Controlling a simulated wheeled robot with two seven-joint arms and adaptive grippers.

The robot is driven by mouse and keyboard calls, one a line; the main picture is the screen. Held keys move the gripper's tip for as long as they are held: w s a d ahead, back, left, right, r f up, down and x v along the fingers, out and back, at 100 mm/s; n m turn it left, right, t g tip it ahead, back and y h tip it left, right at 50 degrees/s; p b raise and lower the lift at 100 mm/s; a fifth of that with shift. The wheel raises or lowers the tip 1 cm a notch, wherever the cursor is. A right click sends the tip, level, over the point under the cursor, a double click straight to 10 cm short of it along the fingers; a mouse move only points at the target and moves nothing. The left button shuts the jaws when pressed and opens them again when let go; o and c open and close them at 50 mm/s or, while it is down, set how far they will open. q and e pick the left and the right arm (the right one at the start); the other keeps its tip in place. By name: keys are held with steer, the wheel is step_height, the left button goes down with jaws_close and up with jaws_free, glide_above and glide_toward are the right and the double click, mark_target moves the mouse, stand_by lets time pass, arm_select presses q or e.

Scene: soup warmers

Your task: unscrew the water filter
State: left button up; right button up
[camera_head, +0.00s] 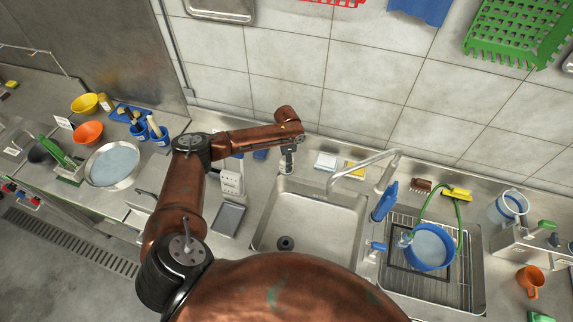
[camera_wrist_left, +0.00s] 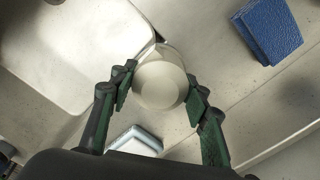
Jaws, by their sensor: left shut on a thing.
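The round, cream-coloured water filter (camera_wrist_left: 160,80) shows in the left wrist view between the two green fingers of my left gripper (camera_wrist_left: 165,93). The fingers are shut on its sides, one on the left and one on the right. In the head view my left arm reaches to the back edge of the sink (camera_head: 309,222). The gripper and filter there are small and partly hidden under the arm's end, so I cannot make out the grip or any thread. My right gripper is not in view.
A blue sponge (camera_wrist_left: 267,28) lies near the filter. A white-and-blue pad (camera_head: 325,160) and a faucet (camera_head: 362,165) stand right of it. A blue pot (camera_head: 430,247) sits on the drain rack. A metal bowl (camera_head: 112,166) stands left. The sink basin is empty.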

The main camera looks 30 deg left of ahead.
arm_select(q)
steer(key=shift+n+p, duration=1)
steer(key=shift+p, duration=0.2)
steer(key=shift+n+p, duration=1.7)
steer(key=shift+p, duration=0.05)
steer(key=shift+n, duration=0.3)
steer(key=shift+n+p, duration=1.2)
steer(key=shift+p, duration=0.1)
steer(key=shift+n+p, duration=1.05)
steer(key=shift+n, duration=0.25)
steer(key=shift+n+p, duration=0.35)
steer(key=shift+n, duration=0.15)
